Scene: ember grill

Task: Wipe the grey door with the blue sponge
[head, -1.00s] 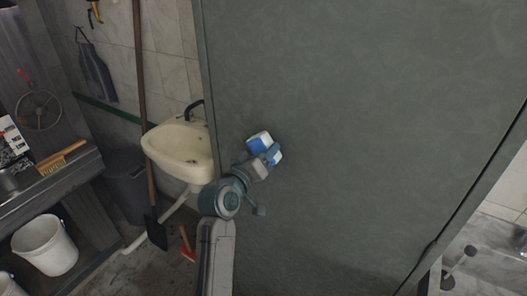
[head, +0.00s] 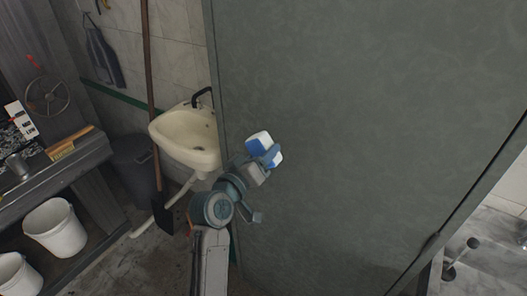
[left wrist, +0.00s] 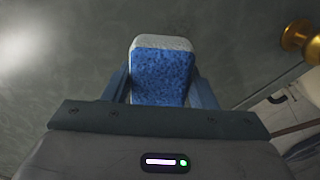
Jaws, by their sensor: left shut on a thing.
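The grey door (head: 360,130) fills the middle and right of the head view. The blue sponge (head: 259,142), blue with a white layer, is in front of the door's left part. My left gripper (head: 264,157) is shut on the sponge, which also shows between the fingers in the left wrist view (left wrist: 160,75). In the left wrist view the door (left wrist: 60,50) lies behind the sponge. I cannot tell whether the sponge touches it. My right gripper is not in view.
A cream washbasin (head: 188,136) is on the wall left of the door. A shovel (head: 157,150) leans beside it. White buckets (head: 55,228) and a workbench (head: 60,165) are at the left. A brass knob (left wrist: 300,40) shows in the left wrist view.

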